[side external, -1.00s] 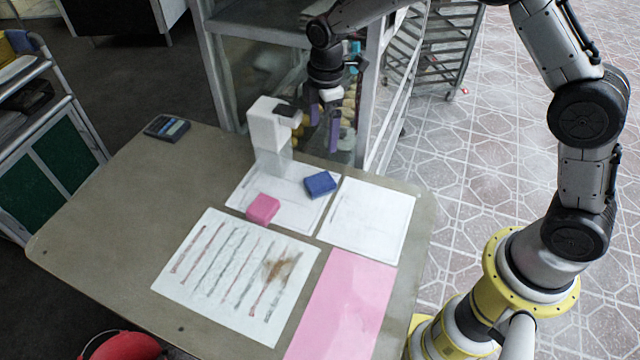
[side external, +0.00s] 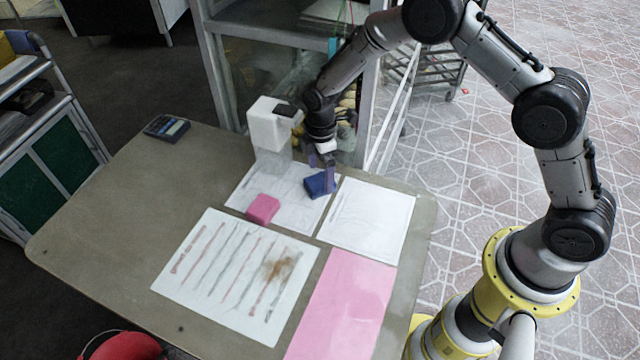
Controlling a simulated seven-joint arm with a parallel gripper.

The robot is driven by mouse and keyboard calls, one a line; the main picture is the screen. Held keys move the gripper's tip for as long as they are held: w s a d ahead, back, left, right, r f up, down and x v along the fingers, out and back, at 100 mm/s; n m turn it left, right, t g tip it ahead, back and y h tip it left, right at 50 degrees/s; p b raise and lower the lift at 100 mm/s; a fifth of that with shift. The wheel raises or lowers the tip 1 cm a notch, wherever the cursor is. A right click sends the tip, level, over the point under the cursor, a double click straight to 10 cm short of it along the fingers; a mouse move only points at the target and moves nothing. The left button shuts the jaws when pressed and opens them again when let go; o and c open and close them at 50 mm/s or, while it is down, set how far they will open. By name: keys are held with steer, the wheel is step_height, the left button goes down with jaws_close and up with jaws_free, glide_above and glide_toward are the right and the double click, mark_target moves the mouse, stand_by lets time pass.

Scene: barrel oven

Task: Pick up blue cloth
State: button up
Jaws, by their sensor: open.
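The blue cloth (side external: 316,187) is a small folded block on a white sheet (side external: 292,222) near the back right of the table. One finger overlaps the cloth's right part in the picture. I cannot tell whether the fingers touch the cloth or stand around it.
A pink cloth (side external: 263,208) lies left of the blue one. A blank white sheet (side external: 367,218), a pink sheet (side external: 342,305) and a striped, stained sheet (side external: 235,275) lie flat on the table (side external: 120,240).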

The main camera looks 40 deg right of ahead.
mark_target(320, 185)
steer(key=shift+f, duration=1.25)
steer(key=c, duration=1.3)
